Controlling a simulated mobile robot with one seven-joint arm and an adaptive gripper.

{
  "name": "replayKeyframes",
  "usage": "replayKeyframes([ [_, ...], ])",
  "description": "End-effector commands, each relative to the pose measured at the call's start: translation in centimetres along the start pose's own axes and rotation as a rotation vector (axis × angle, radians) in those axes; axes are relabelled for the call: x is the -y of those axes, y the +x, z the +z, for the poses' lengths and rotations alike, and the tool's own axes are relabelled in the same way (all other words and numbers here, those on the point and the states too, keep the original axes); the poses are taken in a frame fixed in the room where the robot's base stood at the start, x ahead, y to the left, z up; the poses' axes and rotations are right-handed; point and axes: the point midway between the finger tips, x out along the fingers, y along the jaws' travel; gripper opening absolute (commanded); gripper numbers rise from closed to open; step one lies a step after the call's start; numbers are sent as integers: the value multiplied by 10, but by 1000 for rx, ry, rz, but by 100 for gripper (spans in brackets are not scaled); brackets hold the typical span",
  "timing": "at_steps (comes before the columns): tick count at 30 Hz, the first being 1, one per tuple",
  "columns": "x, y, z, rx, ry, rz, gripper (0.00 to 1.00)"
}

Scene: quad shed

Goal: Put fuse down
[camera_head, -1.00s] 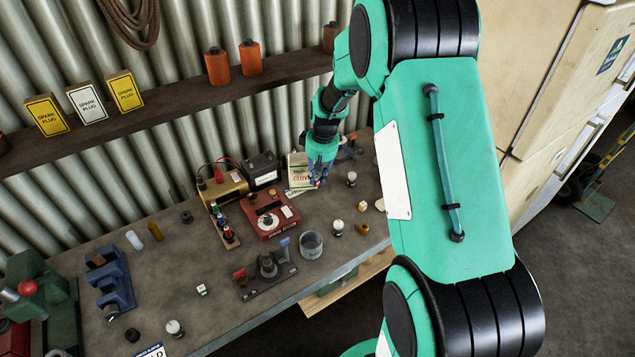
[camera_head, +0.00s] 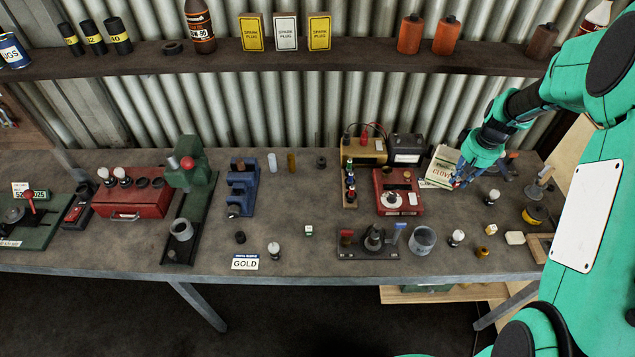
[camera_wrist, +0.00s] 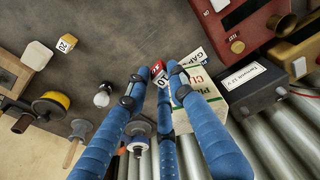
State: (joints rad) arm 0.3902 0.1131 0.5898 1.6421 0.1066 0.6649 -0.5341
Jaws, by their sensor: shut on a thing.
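The fuse (camera_wrist: 158,74), a small red and white block marked 10, sits between my fingertips in the wrist view. My gripper (camera_head: 458,181) is shut on it, with its blue fingers around it. In the head view the gripper is over the back right of the bench, in front of the clove box (camera_head: 441,166). The fuse is mostly hidden by the fingers there. I cannot tell whether the fuse touches the bench. A similar pale block marked 20 (camera_wrist: 38,55) lies apart from the gripper; it also shows in the head view (camera_head: 491,229).
The red meter box (camera_head: 398,192) stands left of my gripper, with a black battery (camera_head: 407,149) behind. A bulb (camera_head: 492,197) stands close on the right. A grey cup (camera_head: 422,240) and another bulb (camera_head: 456,238) are nearer the front edge. A shelf (camera_head: 300,58) runs above.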

Motion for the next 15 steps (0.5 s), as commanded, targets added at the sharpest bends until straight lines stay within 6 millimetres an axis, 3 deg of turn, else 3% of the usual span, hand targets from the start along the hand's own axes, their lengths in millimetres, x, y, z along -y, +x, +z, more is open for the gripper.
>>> replayKeyframes([
  [5,0,-12,-3,-3,0,1,9],
  [12,0,-50,-8,-3,-1,2,9],
  [15,17,-48,-12,1,-41,-6,9],
])
